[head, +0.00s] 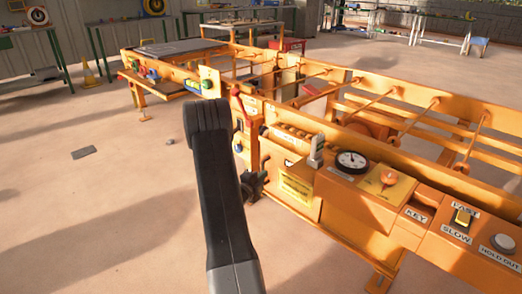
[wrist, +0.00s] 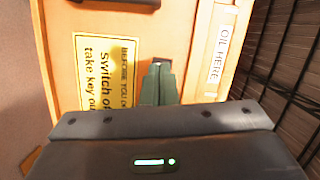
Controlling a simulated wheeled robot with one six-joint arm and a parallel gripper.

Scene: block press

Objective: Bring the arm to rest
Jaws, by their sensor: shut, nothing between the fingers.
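My arm (head: 215,190) rises from the bottom of the head view in front of the orange block press (head: 335,190). My gripper, a dark shape (head: 254,184) partly hidden behind the arm, is close to the press front, left of a yellow notice (head: 296,188). In the wrist view my gripper (wrist: 158,68) has its fingers together with nothing between them. They point at the orange panel, between a yellow switch-off notice (wrist: 105,70) and a white OIL HERE label (wrist: 222,55). I cannot tell whether they touch the panel.
The press carries a dial (head: 351,161), a red lever (head: 238,103), a FAST/SLOW switch (head: 463,217) and a white HOLD OUT button (head: 503,242). A dark flat piece (head: 84,152) lies on the floor at left. Most floor left of the arm is clear.

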